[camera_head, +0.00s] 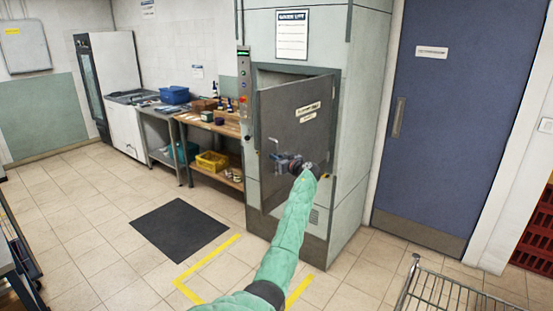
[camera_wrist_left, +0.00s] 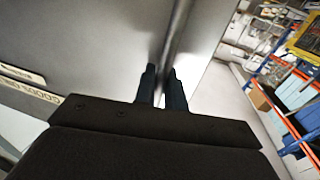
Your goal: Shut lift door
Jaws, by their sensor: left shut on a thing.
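The lift door (camera_head: 300,95) is a grey metal panel on the front of the pale green goods lift (camera_head: 345,150). It stands partly open, with the dark lift opening (camera_head: 275,76) showing above and behind it. A bar handle (camera_head: 274,143) is near the door's left edge. My left gripper (camera_head: 277,158) is at that handle. In the left wrist view my left gripper (camera_wrist_left: 162,82) has its two dark fingers on either side of the metal bar (camera_wrist_left: 177,35), shut on it. The door's label (camera_wrist_left: 30,92) also shows there. My right gripper is out of view.
A control panel with buttons (camera_head: 244,95) is left of the lift opening. A workbench (camera_head: 215,125) stands further left. A dark mat (camera_head: 180,230) and yellow floor lines (camera_head: 210,260) lie in front. A wire trolley (camera_head: 455,290) is at the lower right, near a blue door (camera_head: 430,130).

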